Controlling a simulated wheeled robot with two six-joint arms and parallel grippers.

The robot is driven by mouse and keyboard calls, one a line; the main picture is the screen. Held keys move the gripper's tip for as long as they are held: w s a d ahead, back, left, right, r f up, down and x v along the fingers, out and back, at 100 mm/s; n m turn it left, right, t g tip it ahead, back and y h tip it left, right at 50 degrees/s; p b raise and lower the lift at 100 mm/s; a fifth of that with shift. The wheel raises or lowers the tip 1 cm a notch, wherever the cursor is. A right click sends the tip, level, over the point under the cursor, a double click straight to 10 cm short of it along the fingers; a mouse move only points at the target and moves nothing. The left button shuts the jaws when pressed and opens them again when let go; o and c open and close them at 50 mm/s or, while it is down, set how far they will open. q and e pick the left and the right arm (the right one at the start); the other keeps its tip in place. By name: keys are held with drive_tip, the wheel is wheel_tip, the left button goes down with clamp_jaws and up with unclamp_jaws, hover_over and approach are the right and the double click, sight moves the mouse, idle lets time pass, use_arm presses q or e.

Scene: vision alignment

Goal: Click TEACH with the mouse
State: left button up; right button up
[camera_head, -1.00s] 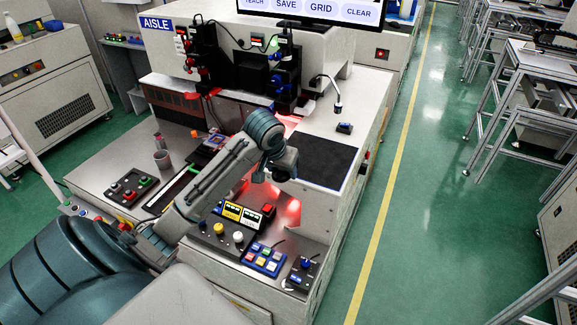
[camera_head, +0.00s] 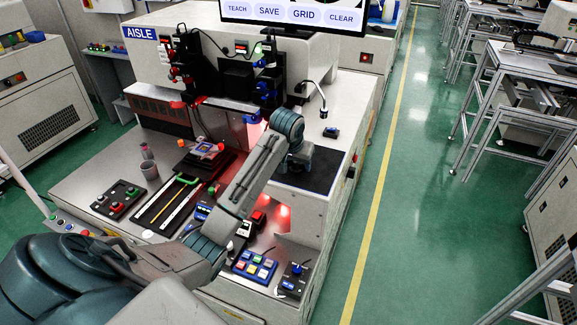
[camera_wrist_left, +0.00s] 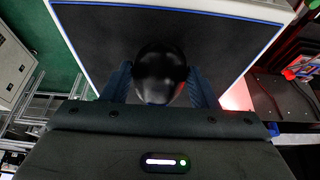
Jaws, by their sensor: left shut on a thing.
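The black rounded mouse (camera_wrist_left: 160,72) shows in the left wrist view between the two blue-grey fingers of my left gripper (camera_wrist_left: 160,88), which is shut on it. The dark mouse pad (camera_wrist_left: 95,45) with a blue edge line lies under the mouse. In the head view my left gripper (camera_head: 298,163) is over the dark pad (camera_head: 318,180) on the machine's right side and hides the mouse. The monitor's upper part is cut off. My right gripper is not in view.
A small dark device (camera_head: 331,132) and a gooseneck stand (camera_head: 322,100) are behind the pad. Camera towers (camera_head: 190,60) rise at the back.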

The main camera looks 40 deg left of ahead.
use_arm(q)
drive_tip(key=w, duration=0.3)
drive_tip(key=w+f, duration=0.1)
drive_tip(key=w, duration=0.1)
drive_tip(key=shift+w+d+f+b, duration=0.1)
drive_tip(key=shift+w+d+b, duration=0.15)
drive_tip(key=shift+w+b, duration=0.05)
drive_tip(key=shift+w, duration=0.6)
drive_tip(key=shift+f, duration=0.1)
drive_tip(key=shift+f+p, duration=0.3)
drive_tip(key=shift+f, duration=0.25)
